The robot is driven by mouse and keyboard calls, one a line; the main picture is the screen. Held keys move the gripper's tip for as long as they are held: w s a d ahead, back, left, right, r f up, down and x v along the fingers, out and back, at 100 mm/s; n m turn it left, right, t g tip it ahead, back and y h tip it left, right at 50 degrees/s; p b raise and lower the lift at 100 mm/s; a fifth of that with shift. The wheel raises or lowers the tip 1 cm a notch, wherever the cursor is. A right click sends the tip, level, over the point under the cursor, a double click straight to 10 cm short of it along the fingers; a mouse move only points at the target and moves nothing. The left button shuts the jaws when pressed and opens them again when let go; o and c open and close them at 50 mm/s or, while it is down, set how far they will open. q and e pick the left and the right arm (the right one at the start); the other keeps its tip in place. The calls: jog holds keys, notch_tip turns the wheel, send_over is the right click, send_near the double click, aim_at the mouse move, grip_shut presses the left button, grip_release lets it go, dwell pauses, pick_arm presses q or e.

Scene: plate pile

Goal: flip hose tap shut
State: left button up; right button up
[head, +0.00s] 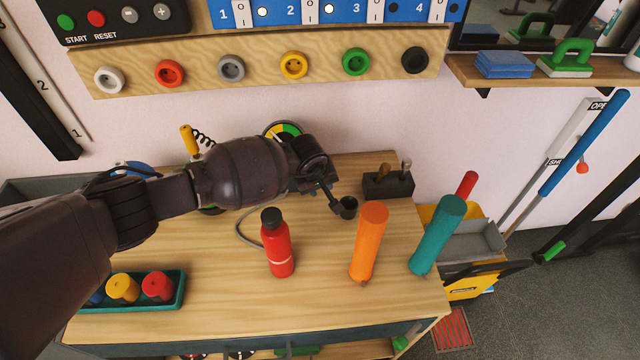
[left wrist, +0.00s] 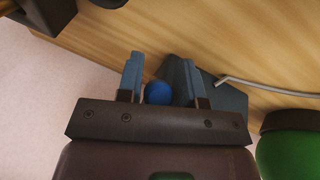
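My left arm reaches in from the left across the bench in the head view, and its gripper there is mostly hidden behind the wrist. In the left wrist view my left gripper (left wrist: 158,75) has its two fingers apart. A blue ball-shaped knob (left wrist: 158,93), which may be the tap's handle, shows between the fingers. A small gap shows on its left side; contact on the right cannot be told. A grey-blue block (left wrist: 228,101) lies by the right finger, and a thin grey hose (left wrist: 243,82) runs from it. The tap is not clearly visible in the head view. My right gripper is not in view.
The wooden bench (head: 215,300) carries a red bottle (head: 277,248), an orange cylinder (head: 368,240), a teal cylinder (head: 437,236) and a dark block (head: 388,187). A green tray (head: 176,301) holds coloured pegs. A green rounded thing (left wrist: 287,150) is close in the left wrist view.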

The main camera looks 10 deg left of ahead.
pick_arm(q)
jog(key=shift+o, duration=1.4)
jog(key=shift+r, duration=0.1)
jog(key=shift+s+r, duration=0.1)
jog(key=shift+r, duration=0.25)
jog(key=p+v, duration=0.3)
jog(key=v, duration=0.7)
jog(key=shift+s, duration=0.15)
jog(key=shift+f, duration=0.1)
